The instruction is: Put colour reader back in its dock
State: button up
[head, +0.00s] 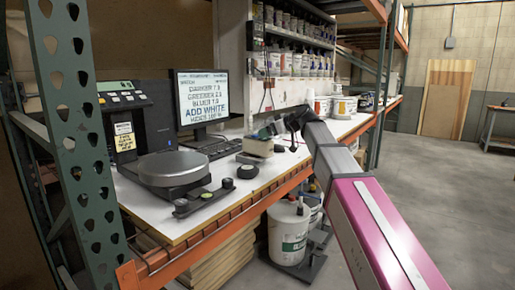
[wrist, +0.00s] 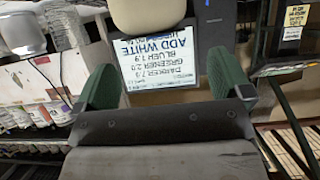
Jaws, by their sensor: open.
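My gripper (head: 266,131) is above the middle of the bench. In the wrist view its two green fingers (wrist: 156,84) are wide apart, with nothing clearly held. A small round black object (head: 247,171) lies on the bench below and left of it; it may be the colour reader, but I cannot tell for sure. A flat dark base (head: 203,200) with a raised part sits at the bench's front edge and may be the dock. A beige block (head: 258,147) stands just under my gripper. A rounded beige shape (wrist: 148,14) also shows beyond the fingers in the wrist view.
A round grey platform (head: 172,168) stands at the left of the bench. A monitor (head: 202,97) and keyboard (head: 212,146) are behind. Several tubs stand on the right. A green rack post (head: 75,120) rises in the left foreground. The bench front near the black object has some bare surface.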

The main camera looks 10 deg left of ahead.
aim_at(258, 146)
jog(key=x, duration=0.6)
jog(key=shift+w+a+f, duration=0.15)
jog(key=shift+w+a, duration=0.1)
jog(key=c, duration=1.4)
jog(key=shift+c, duration=0.9)
